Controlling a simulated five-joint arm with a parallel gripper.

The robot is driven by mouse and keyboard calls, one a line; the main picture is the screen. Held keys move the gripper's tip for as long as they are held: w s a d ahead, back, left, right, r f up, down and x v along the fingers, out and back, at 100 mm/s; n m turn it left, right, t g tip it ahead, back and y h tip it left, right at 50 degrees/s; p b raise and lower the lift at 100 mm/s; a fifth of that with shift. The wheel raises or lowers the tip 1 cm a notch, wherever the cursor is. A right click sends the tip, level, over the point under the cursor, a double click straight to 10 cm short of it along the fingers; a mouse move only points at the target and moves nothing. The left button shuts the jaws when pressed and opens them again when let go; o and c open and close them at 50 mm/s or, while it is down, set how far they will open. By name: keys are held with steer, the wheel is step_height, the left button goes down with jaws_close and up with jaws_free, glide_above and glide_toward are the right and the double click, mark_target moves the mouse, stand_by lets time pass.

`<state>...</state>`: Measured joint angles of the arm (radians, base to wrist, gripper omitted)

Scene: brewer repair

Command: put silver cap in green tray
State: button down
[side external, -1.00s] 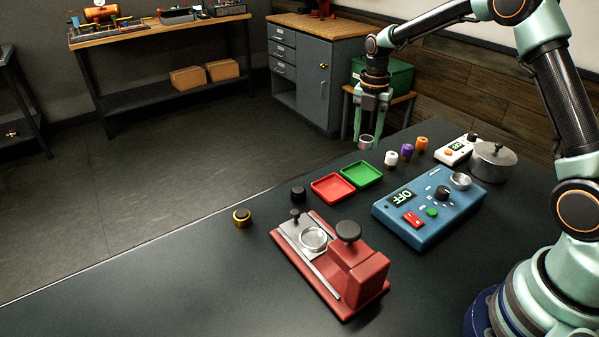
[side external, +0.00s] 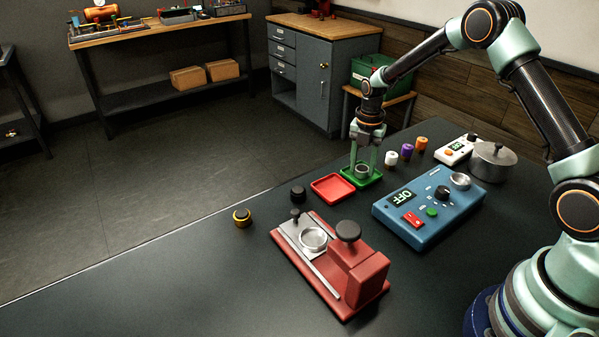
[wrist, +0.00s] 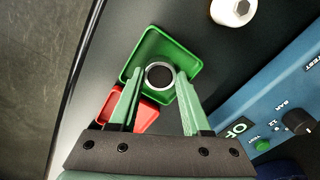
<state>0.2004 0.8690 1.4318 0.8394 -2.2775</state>
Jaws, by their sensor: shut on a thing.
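The silver cap (side external: 362,171) is a small round ring-like piece between my gripper's fingertips, over the green tray (side external: 376,182). In the wrist view the silver cap (wrist: 160,75) appears within the outline of the green tray (wrist: 191,59). My gripper (side external: 362,172) points down and is shut on the cap. The fingers (wrist: 158,85) stand on either side of it. I cannot tell whether the cap touches the tray floor. The fingers hide part of the tray in both views.
A red tray (side external: 333,188) sits just left of the green tray. White (side external: 391,158), purple (side external: 407,151) and orange (side external: 421,144) pieces stand to its right. A blue control box (side external: 405,225) and a red press (side external: 345,285) are nearer.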

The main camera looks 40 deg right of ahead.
steer(key=shift+f, duration=0.1)
steer(key=c, duration=0.6)
jaws_free()
step_height(320, 180, up, 12)
step_height(320, 180, up, 7)
steer(key=m+t, duration=0.1)
steer(key=m, duration=0.4)
glide_above(362, 168)
steer(key=s+a, duration=0.3)
steer(key=s, duration=0.1)
steer(key=shift+s+a+r+m+t, duration=0.8)
steer(key=shift+s+a+m, duration=0.35)
steer(key=shift+s+m, duration=1.75)
steer(key=shift+s+a+r+m+t, duration=0.75)
steer(key=shift+s+a+m, duration=0.4)
steer(key=shift+s+m, duration=1.75)
steer(key=shift+s+a+r+m+t, duration=1)
steer(key=shift+s+m, duration=1.2)
steer(key=shift+m, duration=1.4)
